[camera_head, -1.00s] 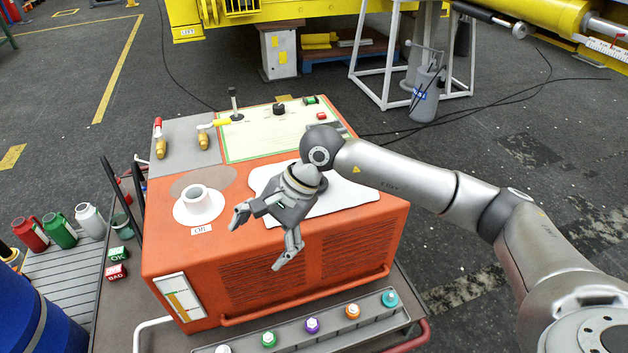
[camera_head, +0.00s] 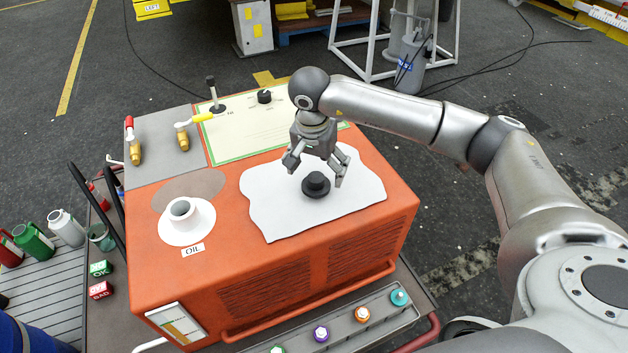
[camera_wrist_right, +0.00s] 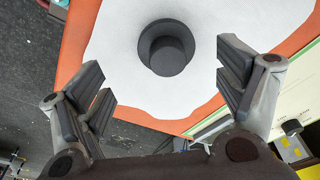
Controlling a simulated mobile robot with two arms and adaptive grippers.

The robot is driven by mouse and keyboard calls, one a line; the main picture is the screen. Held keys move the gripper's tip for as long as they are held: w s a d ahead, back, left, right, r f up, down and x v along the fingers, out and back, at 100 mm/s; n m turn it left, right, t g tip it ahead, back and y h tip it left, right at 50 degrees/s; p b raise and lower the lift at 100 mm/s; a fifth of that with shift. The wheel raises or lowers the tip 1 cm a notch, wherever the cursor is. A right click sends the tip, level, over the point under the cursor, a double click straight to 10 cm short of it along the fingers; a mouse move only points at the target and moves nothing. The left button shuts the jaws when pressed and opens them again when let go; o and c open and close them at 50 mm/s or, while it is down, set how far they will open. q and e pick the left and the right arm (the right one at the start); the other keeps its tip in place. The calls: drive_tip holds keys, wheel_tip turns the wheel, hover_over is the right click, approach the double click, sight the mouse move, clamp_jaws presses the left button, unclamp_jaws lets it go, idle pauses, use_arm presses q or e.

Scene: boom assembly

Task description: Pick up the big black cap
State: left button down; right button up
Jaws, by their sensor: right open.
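The big black cap (camera_head: 316,184) lies on a white cloth (camera_head: 270,215) on top of the orange machine. It has a wide round flange and a raised round knob. In the right wrist view the cap (camera_wrist_right: 167,48) shows whole, ahead of the fingertips and between their lines. My right gripper (camera_head: 314,174) is open and empty, pointing down just behind and above the cap. Its two fingers also show in the right wrist view (camera_wrist_right: 165,85), spread wide to either side and apart from the cap. My left gripper is not in view.
A white oil filler neck (camera_head: 184,213) stands left of the cloth on the orange machine (camera_head: 290,270). Brass-bodied valves (camera_head: 183,138) and a black lever (camera_head: 214,95) are at the back. A tray of coloured caps (camera_head: 340,330) runs along the front. The cloth around the cap is clear.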

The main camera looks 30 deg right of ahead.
sight(316, 178)
drive_tip(key=shift+f, duration=0.8)
drive_tip(key=shift+w+d+f, duration=0.1)
drive_tip(key=shift+w+f, duration=0.1)
drive_tip(key=shift+f, duration=0.15)
drive_tip(key=f, duration=0.1)
drive_tip(key=w+f+p, duration=0.1)
drive_tip(key=f, duration=0.1)
drive_tip(key=shift+d+f, duration=0.15)
drive_tip(key=shift+f, duration=0.1)
drive_tip(key=shift+d+f, duration=0.1)
drive_tip(key=shift+f, duration=0.4)
drive_tip(key=c, duration=0.4)
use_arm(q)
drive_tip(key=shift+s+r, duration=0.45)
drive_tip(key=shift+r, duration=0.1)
use_arm(e)
drive_tip(key=shift+w, duration=0.1)
drive_tip(key=c, duration=0.8)
